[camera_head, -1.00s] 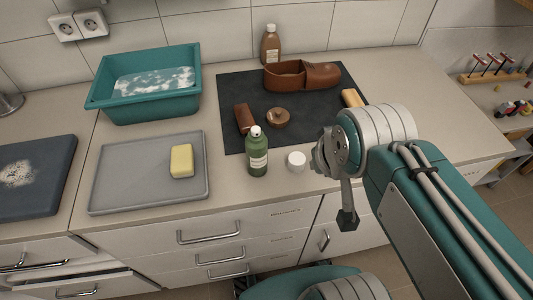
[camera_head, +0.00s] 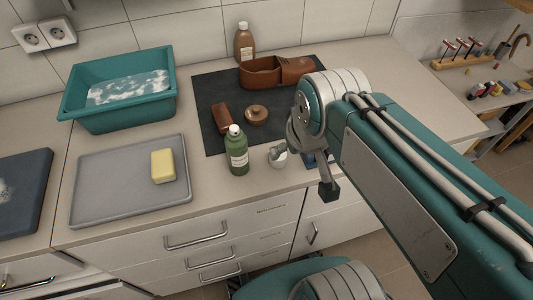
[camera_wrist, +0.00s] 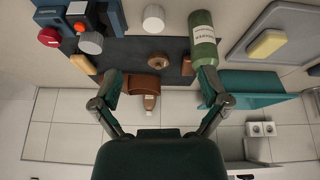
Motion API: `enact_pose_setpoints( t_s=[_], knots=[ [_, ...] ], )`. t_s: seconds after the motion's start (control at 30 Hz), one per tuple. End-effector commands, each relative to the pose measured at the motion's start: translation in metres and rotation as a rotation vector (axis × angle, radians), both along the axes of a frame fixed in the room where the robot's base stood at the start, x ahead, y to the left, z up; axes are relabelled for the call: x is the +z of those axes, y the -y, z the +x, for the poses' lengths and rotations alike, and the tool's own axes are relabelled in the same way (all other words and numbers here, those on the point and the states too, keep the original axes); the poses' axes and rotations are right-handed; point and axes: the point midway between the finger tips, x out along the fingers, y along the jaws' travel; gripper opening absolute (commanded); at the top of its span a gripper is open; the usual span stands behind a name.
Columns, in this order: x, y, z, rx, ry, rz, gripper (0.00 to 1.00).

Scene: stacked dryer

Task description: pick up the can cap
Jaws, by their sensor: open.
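The can cap appears to be the small white cylinder (camera_head: 280,160) on the counter near its front edge, right of the green can (camera_head: 237,150) with a white nozzle. My gripper partly covers it in the head view. In the wrist view the white cap (camera_wrist: 153,18) stands at the top, apart from the fingers, with the green can (camera_wrist: 203,38) to its right. My gripper (camera_wrist: 160,86) is open and empty, its two fingers spread wide. In the head view my gripper (camera_head: 303,172) is at the counter's front edge, close to the cap.
A dark mat (camera_head: 215,88) holds a brown shoe (camera_head: 262,72), a round brown piece (camera_head: 256,115) and a brown block (camera_head: 221,118). A grey tray (camera_head: 110,185) with yellow soap (camera_head: 163,166) and a teal basin (camera_head: 130,115) are left. A blue device (camera_wrist: 110,15) with a red knob is near the cap.

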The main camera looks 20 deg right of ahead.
Motion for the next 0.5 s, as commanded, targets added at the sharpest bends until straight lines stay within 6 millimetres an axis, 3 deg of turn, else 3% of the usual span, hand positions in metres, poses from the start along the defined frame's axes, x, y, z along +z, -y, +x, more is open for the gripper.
enact_pose_setpoints(
  t_s=[0.5],
  knots=[
    [-0.03,-0.001,0.075,0.235,-0.262,-0.067,1.0]
  ],
)
